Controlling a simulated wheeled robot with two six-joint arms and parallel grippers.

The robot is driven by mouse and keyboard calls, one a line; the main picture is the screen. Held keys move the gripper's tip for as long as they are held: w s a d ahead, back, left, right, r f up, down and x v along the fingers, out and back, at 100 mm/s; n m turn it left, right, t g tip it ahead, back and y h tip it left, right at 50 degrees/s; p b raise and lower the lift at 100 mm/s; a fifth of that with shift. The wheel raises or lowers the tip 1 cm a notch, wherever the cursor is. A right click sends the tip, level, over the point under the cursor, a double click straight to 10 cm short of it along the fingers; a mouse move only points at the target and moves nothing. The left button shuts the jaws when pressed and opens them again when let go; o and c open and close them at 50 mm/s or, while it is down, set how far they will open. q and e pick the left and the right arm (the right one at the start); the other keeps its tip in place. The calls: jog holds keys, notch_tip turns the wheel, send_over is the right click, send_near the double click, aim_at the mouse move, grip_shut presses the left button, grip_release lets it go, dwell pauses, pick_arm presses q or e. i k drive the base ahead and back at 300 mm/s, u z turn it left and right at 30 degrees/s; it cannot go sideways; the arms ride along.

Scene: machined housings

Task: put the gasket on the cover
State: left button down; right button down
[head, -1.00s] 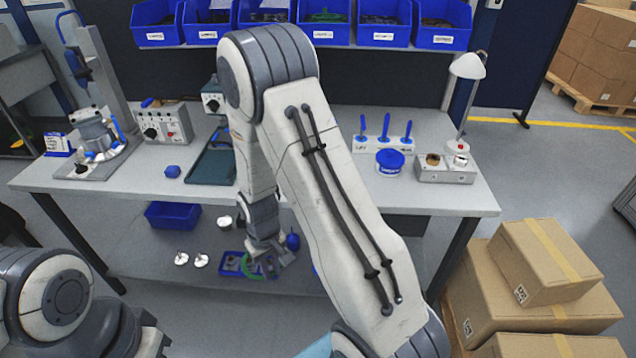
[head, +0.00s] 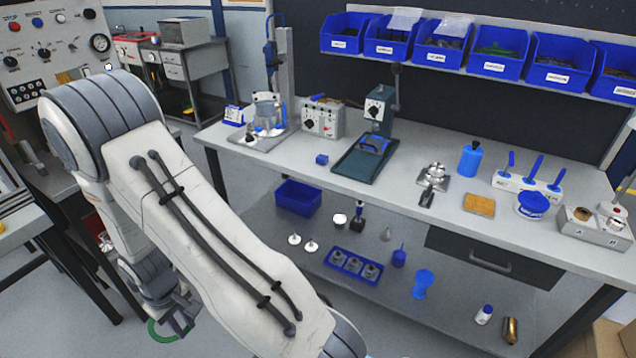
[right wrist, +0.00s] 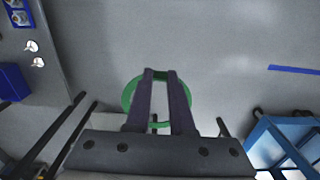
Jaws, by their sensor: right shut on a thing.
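The green ring-shaped gasket (head: 158,334) is in my right gripper (head: 184,318), low at the left of the head view and away from the bench. In the right wrist view the gasket (right wrist: 130,93) spans behind the two dark fingers (right wrist: 161,74), which are shut on its rim. My right arm hides part of the gripper in the head view. I cannot tell for sure which part is the cover. A metal part (head: 434,176) lies on the bench top, and a metal housing (head: 268,112) stands in a fixture at its left end. My left gripper is out of view.
The workbench (head: 300,178) holds a control box (head: 322,118), a press with a dark green base (head: 358,158) and blue-handled tools (head: 533,168). Its lower shelf carries a blue tray (head: 333,270) and a blue bin (head: 298,198). Open floor lies below the gasket.

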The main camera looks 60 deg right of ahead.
aim_at(480, 204)
jog(key=u, duration=0.25)
jog(key=i, duration=1.4)
jog(key=z, duration=3.9)
jog(key=i, duration=0.65)
jog(key=u, duration=0.05)
